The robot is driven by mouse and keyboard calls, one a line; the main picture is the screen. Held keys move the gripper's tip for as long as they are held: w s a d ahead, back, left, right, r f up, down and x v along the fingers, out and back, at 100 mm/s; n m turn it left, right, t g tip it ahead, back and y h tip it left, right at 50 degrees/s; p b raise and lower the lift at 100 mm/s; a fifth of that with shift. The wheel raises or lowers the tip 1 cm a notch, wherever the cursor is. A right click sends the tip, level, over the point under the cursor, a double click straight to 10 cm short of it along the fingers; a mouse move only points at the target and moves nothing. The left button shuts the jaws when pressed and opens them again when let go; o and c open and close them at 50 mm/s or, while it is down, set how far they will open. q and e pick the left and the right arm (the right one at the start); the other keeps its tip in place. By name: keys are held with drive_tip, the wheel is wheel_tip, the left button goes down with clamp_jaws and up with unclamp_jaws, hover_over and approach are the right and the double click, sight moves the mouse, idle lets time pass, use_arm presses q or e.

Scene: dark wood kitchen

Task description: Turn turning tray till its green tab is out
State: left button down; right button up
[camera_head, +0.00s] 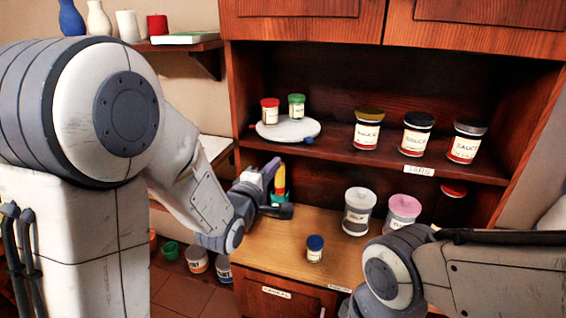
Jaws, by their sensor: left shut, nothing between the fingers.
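The turning tray (288,137) is a pale grey round disc on the upper shelf of the cabinet, at the left. A small blue tab (308,140) shows at its front right edge and a small red tab (252,127) at its left edge. No green tab is visible. A red-lidded jar (270,112) and a green-lidded jar (296,106) stand on the tray. My left gripper (274,167) is shut and empty, below the tray and apart from it. My right arm shows at the lower right, but its gripper is not in view.
Three sauce jars (416,134) stand right of the tray on the shelf (345,153).

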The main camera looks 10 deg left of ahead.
use_arm(q)
drive_tip(key=w+a+f+n+g+y+p, duration=0.1)
drive_tip(key=w+a+n+g+y+p, duration=0.1)
drive_tip(key=w+a+n+g, duration=0.3)
drive_tip(key=w+a+f+n+g+y+p, duration=0.1)
drive_tip(key=w+a+n+g+y, duration=0.1)
drive_tip(key=a+n+g, duration=0.3)
drive_tip(key=s+d+r+g+h+p, duration=0.1)
drive_tip(key=d+r+h, duration=0.2)
drive_tip(key=r+h, duration=0.15)
drive_tip(key=d+r+h+p, duration=0.2)
drive_tip(key=d+r+h, duration=0.1)
drive_tip(key=r, duration=0.3)
drive_tip(key=x, duration=0.3)
drive_tip(key=p+x, duration=0.1)
drive_tip(key=x, duration=0.5)
drive_tip(key=shift+s+d, duration=0.3)
drive_tip(key=shift+w+d+p, duration=0.9)
drive_tip(key=shift+d+p, duration=0.05)
drive_tip(key=shift+w+d+f, duration=0.1)
drive_tip(key=shift+w+d, duration=0.35)
drive_tip(key=shift+d, duration=0.05)
